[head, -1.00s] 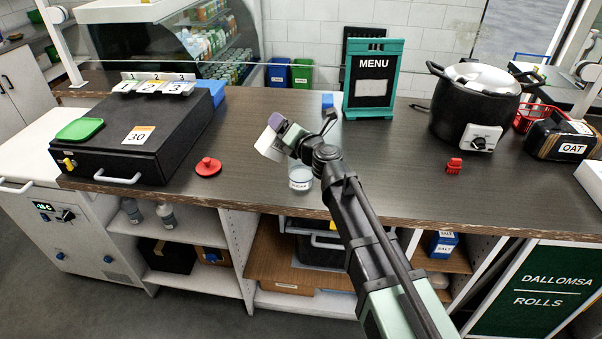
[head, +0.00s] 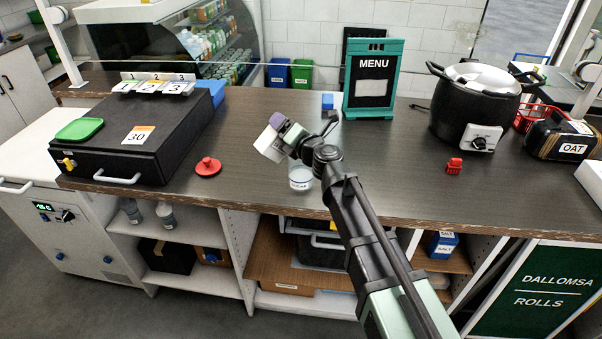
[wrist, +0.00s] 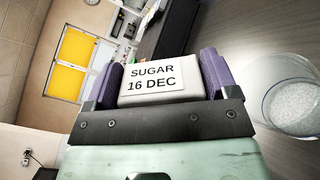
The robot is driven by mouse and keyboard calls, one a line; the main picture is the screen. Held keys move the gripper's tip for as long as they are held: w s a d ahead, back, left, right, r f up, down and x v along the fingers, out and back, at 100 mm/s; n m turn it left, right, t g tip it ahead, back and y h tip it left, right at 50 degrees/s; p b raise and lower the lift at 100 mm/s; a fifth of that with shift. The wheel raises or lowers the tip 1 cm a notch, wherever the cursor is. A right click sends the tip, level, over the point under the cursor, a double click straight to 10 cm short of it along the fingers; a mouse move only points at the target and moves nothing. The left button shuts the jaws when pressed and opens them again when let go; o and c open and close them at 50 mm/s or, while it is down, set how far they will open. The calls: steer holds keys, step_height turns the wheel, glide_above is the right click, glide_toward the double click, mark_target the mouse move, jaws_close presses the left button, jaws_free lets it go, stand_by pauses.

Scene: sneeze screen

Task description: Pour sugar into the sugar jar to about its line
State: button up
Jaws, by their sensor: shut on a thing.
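My gripper (head: 279,133) is shut on a white sugar container (head: 268,143), which is tilted above the counter. In the wrist view the container (wrist: 153,88) sits between my purple finger pads and reads "SUGAR 16 DEC". The clear sugar jar (head: 301,178) stands upright on the counter, just below and to the right of the container in the head view. It also shows at the right of the wrist view (wrist: 293,103), with white grains inside. The container's mouth and the jar's line cannot be made out.
A menu sign (head: 372,80), a black pot (head: 475,105) and a small red item (head: 454,166) are to the right. The counter right of my arm is mostly clear.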

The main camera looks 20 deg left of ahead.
steer(key=shift+w+d+f+m+b, duration=0.1)
steer(key=shift+f+m+b, duration=0.3)
steer(key=shift+m, duration=0.35)
steer(key=shift+w+d+f+m+b, duration=0.1)
steer(key=shift+f+m+b, duration=0.25)
steer(key=shift+m, duration=0.4)
stand_by(2.4)
steer(key=shift+w+f+m, duration=0.1)
steer(key=shift+f+m, duration=0.15)
steer(key=shift+m, duration=0.15)
stand_by(0.9)
steer(key=shift+f+b, duration=0.1)
steer(key=shift+b, duration=0.2)
steer(key=shift+w+d+f+m+b, duration=0.15)
steer(key=shift+f+m+b, duration=0.25)
steer(key=shift+m, duration=0.4)
stand_by(0.9)
steer(key=shift+f, duration=0.1)
steer(key=shift+f+m, duration=0.1)
steer(key=shift+m, duration=0.2)
stand_by(0.4)
